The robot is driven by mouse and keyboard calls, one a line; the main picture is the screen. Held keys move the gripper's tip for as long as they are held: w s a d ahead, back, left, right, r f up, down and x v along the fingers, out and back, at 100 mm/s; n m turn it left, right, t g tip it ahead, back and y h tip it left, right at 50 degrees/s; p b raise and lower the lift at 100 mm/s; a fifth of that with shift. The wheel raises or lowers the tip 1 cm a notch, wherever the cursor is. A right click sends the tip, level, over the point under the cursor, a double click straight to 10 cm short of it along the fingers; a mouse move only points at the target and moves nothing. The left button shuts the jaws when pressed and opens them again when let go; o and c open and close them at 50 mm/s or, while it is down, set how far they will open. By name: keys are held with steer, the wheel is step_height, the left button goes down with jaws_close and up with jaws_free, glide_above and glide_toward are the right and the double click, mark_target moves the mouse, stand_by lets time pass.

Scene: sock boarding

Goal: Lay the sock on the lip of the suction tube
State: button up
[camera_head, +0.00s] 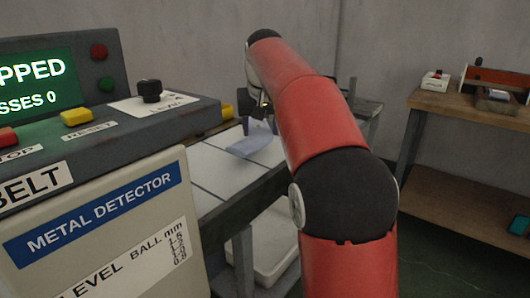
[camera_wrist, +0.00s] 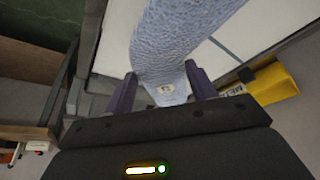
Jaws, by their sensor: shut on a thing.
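The sock (camera_wrist: 165,45) is pale blue and fills the upper middle of the wrist view, with a small round mark near its near end. My gripper (camera_wrist: 160,78) has its two purple fingers on either side of the sock and is shut on it. In the head view the sock (camera_head: 250,146) hangs below my gripper (camera_head: 257,124), over the pale work surface (camera_head: 212,170). I cannot tell whether it touches that surface. I cannot make out the suction tube or its lip in either view.
A metal detector cabinet (camera_head: 110,225) with a control panel (camera_head: 160,107) stands at the left, close to my arm. A yellow labelled object (camera_wrist: 274,84) shows at the right of the wrist view.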

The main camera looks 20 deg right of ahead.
mark_target(261, 155)
steer(key=shift+f+b, duration=2)
steer(key=shift+f, duration=0.3)
steer(key=shift+f, duration=0.15)
steer(key=o, duration=1)
steer(key=shift+c, duration=0.2)
steer(key=p+v, duration=0.3)
steer(key=v, duration=0.9)
steer(key=shift+w+r, duration=0.1)
steer(key=shift+r, duration=0.15)
